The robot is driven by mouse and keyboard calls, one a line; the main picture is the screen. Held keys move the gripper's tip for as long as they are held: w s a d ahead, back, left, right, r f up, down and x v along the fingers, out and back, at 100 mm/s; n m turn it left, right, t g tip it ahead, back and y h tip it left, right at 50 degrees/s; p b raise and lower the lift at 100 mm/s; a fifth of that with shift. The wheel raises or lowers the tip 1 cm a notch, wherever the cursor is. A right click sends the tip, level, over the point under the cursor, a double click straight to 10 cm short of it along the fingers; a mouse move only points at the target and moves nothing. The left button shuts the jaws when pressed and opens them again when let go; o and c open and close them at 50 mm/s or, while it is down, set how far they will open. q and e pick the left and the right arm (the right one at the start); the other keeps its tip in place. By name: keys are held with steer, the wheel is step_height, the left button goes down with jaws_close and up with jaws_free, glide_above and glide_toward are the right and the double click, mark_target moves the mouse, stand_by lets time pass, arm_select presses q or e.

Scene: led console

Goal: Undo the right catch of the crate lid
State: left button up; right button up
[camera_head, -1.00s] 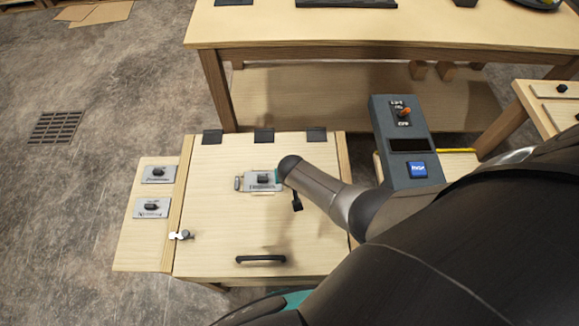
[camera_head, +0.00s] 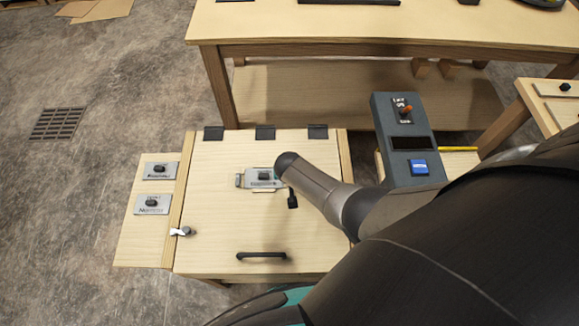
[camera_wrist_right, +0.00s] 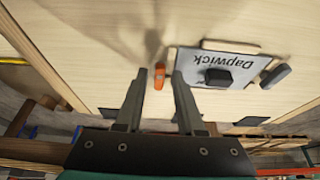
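The crate lid (camera_head: 225,215) is a pale wooden panel, lying shut, with a black handle (camera_head: 261,255). A silver catch (camera_head: 181,232) is on its left edge. I do not see the right catch; my right arm covers much of the lid's right edge in the head view. My right gripper (camera_wrist_right: 155,75) is over the lid, right of the label plate (camera_head: 262,184), its fingers apart with nothing clearly held. The plate also shows in the right wrist view (camera_wrist_right: 205,65). A small orange piece (camera_wrist_right: 158,76) shows between the fingertips; I cannot tell what it is.
Three black hinges (camera_head: 264,133) line the lid's back edge. A side board (camera_head: 127,236) with two labelled knobs is at the left. A grey console (camera_head: 385,120) with an orange switch and blue button stands to the right. A workbench (camera_head: 330,28) is behind.

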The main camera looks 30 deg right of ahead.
steer(key=shift+o, duration=0.4)
steer(key=shift+r, duration=0.25)
steer(key=p+v, duration=0.8)
steer(key=v, duration=0.6)
steer(key=shift+s+r, duration=0.2)
steer(key=shift+r, duration=0.15)
steer(key=shift+a, duration=0.1)
